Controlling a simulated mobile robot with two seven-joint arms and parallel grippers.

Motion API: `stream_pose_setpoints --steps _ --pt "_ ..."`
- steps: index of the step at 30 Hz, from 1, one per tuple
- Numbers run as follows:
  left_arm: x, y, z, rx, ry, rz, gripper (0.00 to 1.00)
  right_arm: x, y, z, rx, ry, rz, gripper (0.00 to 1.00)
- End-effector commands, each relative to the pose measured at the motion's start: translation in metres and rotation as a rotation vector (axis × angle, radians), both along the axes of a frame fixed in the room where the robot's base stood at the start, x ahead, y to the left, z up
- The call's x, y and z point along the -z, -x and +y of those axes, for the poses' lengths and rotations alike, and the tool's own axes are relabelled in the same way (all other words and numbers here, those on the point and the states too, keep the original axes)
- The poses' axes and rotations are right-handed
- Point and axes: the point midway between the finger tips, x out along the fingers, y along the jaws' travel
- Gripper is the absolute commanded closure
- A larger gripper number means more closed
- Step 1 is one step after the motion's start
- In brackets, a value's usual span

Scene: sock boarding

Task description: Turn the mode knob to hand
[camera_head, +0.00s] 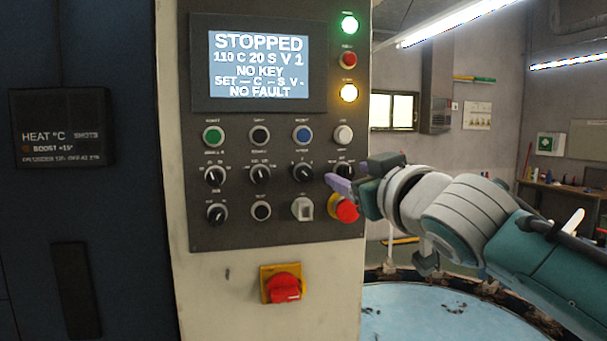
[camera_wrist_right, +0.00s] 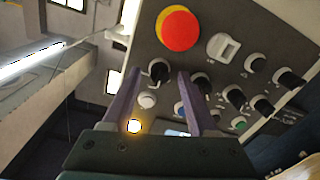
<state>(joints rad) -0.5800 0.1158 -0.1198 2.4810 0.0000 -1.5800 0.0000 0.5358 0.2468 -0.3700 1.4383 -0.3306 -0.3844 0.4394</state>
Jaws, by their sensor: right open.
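The control panel (camera_head: 330,235) carries a row of black knobs with white pointers; their labels are too small to read, so I cannot tell for sure which is the mode knob. The rightmost knob (camera_head: 344,169) is partly hidden by my right gripper (camera_head: 338,190) in the head view. In the right wrist view this knob (camera_wrist_right: 158,70) shows between the purple fingertips of my open right gripper (camera_wrist_right: 160,80), seemingly beyond them; contact cannot be made out. My left gripper is out of view.
A red emergency button (camera_head: 345,210) sits just below the gripper, close to it. A white key switch (camera_head: 302,209) and a red rotary switch (camera_head: 283,286) are lower. The screen (camera_head: 259,64) reads STOPPED, NO KEY, NO FAULT. A round blue table (camera_head: 430,312) stands at right.

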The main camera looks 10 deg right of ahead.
Motion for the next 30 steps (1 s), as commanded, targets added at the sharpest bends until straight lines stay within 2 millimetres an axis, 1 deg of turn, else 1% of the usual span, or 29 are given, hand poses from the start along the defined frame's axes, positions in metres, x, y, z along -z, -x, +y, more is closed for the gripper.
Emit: stream_pose_setpoints --steps 2,5,18,30 --pt "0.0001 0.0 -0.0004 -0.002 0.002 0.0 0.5 0.0001 0.0001 0.0001 0.0 0.0 0.0 0.41" --pt "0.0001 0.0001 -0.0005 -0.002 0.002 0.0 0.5 0.0002 0.0002 -0.0001 0.0 0.0 0.0 0.51" --pt "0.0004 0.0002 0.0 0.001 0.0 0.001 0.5 0.0003 0.0004 0.0 0.0 0.0 0.001 1.0" --pt "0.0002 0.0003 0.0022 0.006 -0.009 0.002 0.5 0.0001 0.0004 0.0001 -0.001 0.008 0.001 1.0"
